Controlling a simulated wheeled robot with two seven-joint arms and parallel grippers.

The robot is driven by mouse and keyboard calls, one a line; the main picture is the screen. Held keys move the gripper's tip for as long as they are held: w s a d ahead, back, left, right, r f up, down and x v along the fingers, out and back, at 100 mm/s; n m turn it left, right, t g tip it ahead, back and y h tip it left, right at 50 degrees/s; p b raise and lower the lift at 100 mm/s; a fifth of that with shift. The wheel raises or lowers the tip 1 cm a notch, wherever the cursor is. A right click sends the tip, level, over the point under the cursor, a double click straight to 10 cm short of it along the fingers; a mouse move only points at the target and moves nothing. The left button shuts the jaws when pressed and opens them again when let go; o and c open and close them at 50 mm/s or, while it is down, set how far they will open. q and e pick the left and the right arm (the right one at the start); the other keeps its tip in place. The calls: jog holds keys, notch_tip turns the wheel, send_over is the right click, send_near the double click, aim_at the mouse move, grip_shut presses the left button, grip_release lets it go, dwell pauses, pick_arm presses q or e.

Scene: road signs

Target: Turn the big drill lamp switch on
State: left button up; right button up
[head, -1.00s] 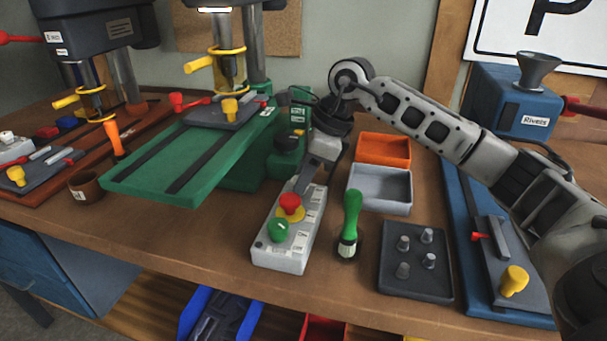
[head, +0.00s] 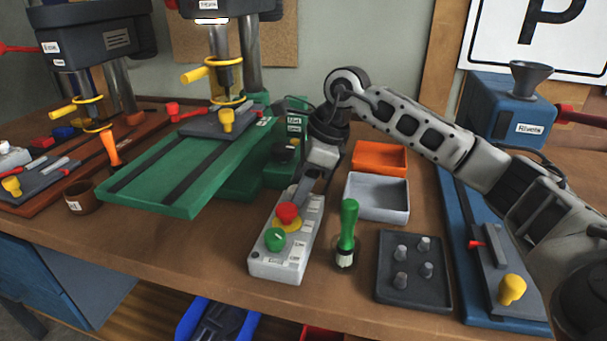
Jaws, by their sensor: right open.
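The big green drill press (head: 160,175) stands left of centre, its column and head rising out of the top of the picture. A bright white strip (head: 212,20) shows under its head. A green box (head: 290,130) at its base carries small labels and a black knob (head: 285,150); which control is the lamp switch I cannot tell. My right gripper (head: 303,190) is open, pointing down just right of the knob and behind the grey control box (head: 280,265). Its fingertips are partly hard to make out, and contact cannot be told. My left gripper is not in view.
The grey box has a red button (head: 288,213) and a green button (head: 274,239). Nearby are a green-handled brush (head: 348,220), orange tray (head: 380,158), grey tray (head: 377,197) and dark peg plate (head: 412,292). A smaller drill (head: 95,40) stands left.

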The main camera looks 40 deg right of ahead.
jog(key=v, duration=1.6)
